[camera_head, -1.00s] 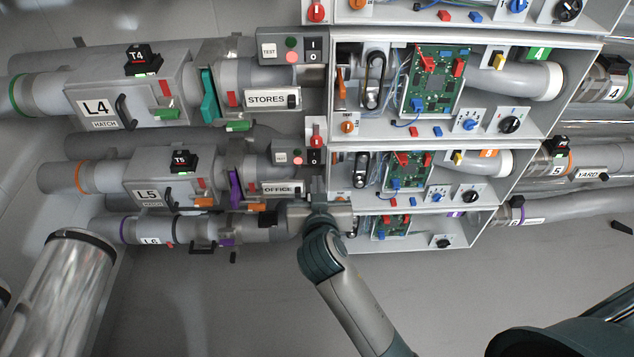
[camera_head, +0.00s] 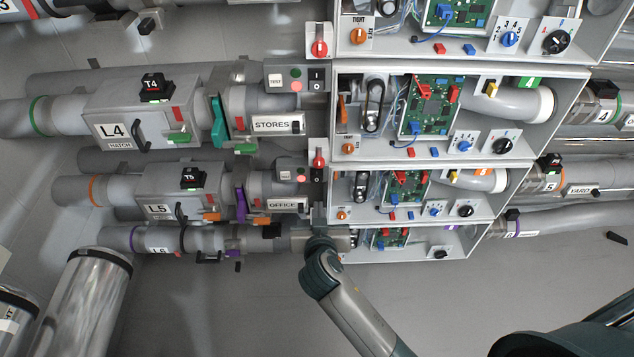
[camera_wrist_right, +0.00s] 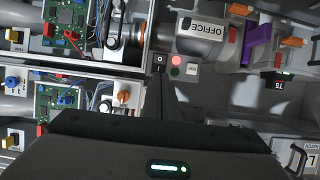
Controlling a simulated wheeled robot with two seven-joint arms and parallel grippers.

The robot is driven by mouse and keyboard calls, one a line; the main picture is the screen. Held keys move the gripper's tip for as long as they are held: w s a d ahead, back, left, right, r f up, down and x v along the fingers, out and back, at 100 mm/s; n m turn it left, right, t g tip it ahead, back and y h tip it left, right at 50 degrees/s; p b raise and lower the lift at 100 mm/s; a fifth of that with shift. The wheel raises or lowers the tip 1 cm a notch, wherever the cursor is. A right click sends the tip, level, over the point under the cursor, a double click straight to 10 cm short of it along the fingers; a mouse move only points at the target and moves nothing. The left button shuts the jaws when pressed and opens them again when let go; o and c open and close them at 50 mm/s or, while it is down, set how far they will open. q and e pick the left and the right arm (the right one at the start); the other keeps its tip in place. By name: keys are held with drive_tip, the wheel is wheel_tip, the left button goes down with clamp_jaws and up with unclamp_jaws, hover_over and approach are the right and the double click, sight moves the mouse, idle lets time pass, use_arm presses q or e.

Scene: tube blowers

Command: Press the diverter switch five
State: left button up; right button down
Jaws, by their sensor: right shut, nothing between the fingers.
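In row five, a small grey panel (camera_head: 287,174) by the OFFICE label (camera_head: 282,204) carries a TEST button, two round buttons and a black rocker switch (camera_head: 316,176) marked with a bar and a circle. No label reading "diverter" is legible. The rocker also shows in the right wrist view (camera_wrist_right: 159,64). My right gripper (camera_head: 318,213) is shut and empty, just below the rocker in the head view. In the wrist view its narrow dark tip (camera_wrist_right: 160,82) points at the rocker; I cannot tell whether they touch. My left gripper is not in view.
A red knob (camera_head: 318,159) sits just above the rocker. An open box with a green circuit board (camera_head: 409,187) lies right of it. The row four panel (camera_head: 287,77) is above, and the L6 pipe (camera_head: 160,240) below. Open floor lies below the pipes.

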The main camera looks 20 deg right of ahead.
sight(317, 180)
drive_tip(key=shift+w, duration=0.1)
